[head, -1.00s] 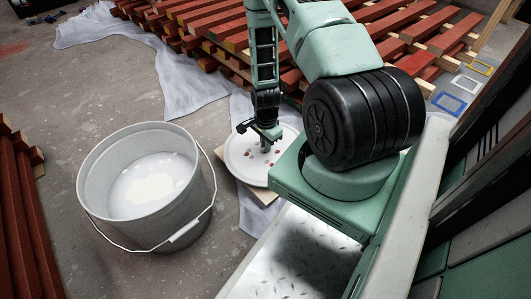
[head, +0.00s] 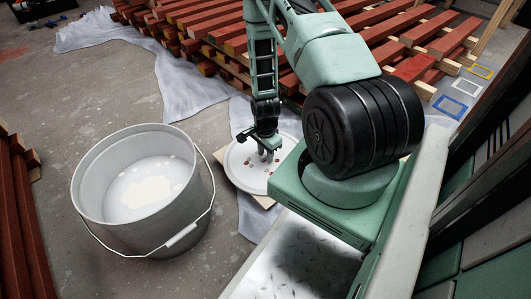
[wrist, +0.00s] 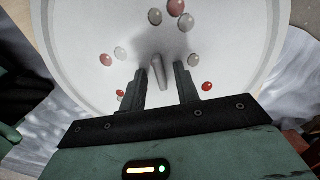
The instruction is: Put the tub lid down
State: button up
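The tub lid (head: 236,172) is a round white disc with a raised rim, speckled with red and pale paint drops. It lies flat on a wooden board (head: 266,204) beside the tub. In the wrist view the lid (wrist: 85,35) fills most of the picture, with a short grey upright handle (wrist: 159,74) near its middle. My gripper (head: 266,156) is over the lid, pointing down. In the wrist view my gripper (wrist: 160,82) is open, with its fingers on either side of the handle and gaps showing. The white tub (head: 125,235) stands upright and uncovered, left of the lid.
Pale liquid (head: 145,188) shows inside the tub, and its wire bail (head: 208,213) hangs toward the lid. A grey drop cloth (head: 190,85) lies behind. Red battens (head: 215,30) are stacked at the back and more (head: 22,220) at the left. Concrete floor is clear behind the tub.

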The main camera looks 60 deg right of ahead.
aim_at(265, 155)
notch_tip(265, 155, up, 12)
jog(key=p, duration=0.8)
jog(key=w+a+r+n+y, duration=0.1)
jog(key=w+a+r+n, duration=0.2)
jog(key=a+r+n, duration=0.5)
jog(key=w+a+r+n, duration=0.4)
jog(key=a+r, duration=0.6)
jog(key=a, duration=0.3)
jog(key=s+a+r+n, duration=0.8)
jog(key=a+r+n, duration=0.15)
jog(key=a, duration=0.25)
jog(key=s+a+r+n, duration=0.4)
jog(key=s+n, duration=0.3)
jog(key=s, duration=0.3)
jog(key=shift+s+r, duration=0.2)
jog(key=shift+r, duration=0.7)
